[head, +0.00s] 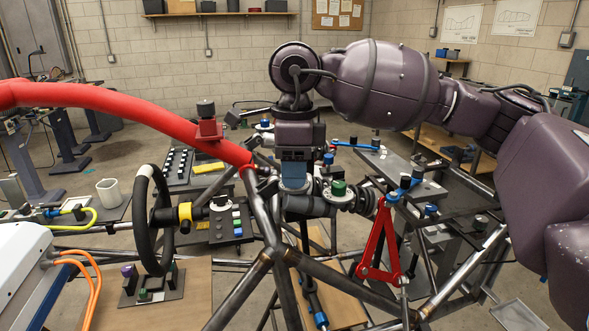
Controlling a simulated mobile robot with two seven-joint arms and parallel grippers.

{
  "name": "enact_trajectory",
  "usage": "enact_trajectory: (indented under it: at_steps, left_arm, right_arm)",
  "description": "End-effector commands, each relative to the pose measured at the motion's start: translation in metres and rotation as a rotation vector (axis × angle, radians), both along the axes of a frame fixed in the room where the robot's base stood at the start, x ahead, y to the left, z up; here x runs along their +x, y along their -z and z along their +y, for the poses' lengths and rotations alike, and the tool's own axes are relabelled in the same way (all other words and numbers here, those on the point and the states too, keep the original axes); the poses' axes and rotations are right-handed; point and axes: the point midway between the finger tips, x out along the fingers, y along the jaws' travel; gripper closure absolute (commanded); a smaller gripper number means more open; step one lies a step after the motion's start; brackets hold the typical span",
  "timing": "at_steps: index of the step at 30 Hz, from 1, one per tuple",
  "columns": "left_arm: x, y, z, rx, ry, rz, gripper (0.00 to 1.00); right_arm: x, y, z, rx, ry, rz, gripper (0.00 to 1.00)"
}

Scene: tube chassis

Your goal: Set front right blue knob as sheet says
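My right gripper (293,160) points straight down in the middle of the head view, at the end of my purple arm. A green knob (338,187) stands on the coil-spring unit just to the right. Other blue caps (405,181) sit farther right near a red wishbone (382,245). Sheets (463,21) hang on the back wall, too small to read. My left gripper is out of view.
The red tube (120,105) and grey chassis tubes (265,225) cross close to the gripper. A black steering wheel (146,220) stands at left, beside a switch panel (226,222). A board with knobs (152,287) lies at lower left.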

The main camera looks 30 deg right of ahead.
Motion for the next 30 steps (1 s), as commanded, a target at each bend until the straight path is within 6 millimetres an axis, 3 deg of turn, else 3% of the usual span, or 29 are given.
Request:
enact_trajectory:
  at_steps: [1,3,14,30]
  left_arm:
    - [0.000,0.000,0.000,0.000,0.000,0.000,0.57]
    - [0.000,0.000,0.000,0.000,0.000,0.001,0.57]
    - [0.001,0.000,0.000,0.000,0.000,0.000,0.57]
    - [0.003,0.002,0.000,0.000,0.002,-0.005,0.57]
  right_arm:
    - [0.000,0.000,0.000,0.000,0.000,0.000,0.58]
    - [0.000,0.000,0.000,0.000,0.000,0.000,0.47]
    - [0.000,-0.004,0.000,0.000,-0.001,0.000,0.47]
    - [0.000,-0.089,0.000,0.001,0.000,-0.001,0.47]
